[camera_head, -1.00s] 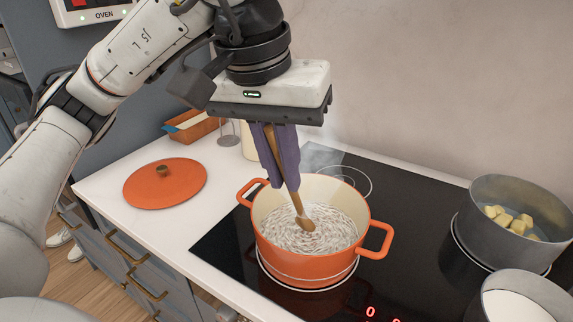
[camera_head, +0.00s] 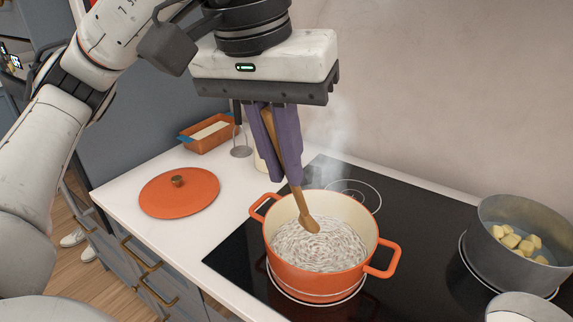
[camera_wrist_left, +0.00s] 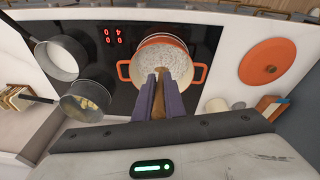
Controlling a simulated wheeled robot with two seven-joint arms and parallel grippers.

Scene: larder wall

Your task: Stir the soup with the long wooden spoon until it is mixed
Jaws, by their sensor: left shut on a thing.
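The orange pot (camera_head: 312,279) stands on the black hob, and its soup (camera_head: 325,246) is pale with a swirled, streaky surface. My left gripper (camera_head: 288,180) is above the back left part of the pot, with its purple fingers shut on the long wooden spoon (camera_head: 299,200). The spoon slants down, and its bowl end is at the soup near the pot's left inner side. I cannot tell how deep its tip is. The left wrist view also shows the spoon (camera_wrist_left: 160,92) between the fingers, over the pot (camera_wrist_left: 125,70). My right gripper is not in view.
The orange lid (camera_head: 180,195) lies on the white counter left of the hob. A grey pot (camera_head: 500,262) with yellow chunks stands to the right, and a second pan (camera_head: 524,305) is in front of it. Behind the lid are an orange loaf dish (camera_head: 207,134) and a pale jar (camera_head: 260,165).

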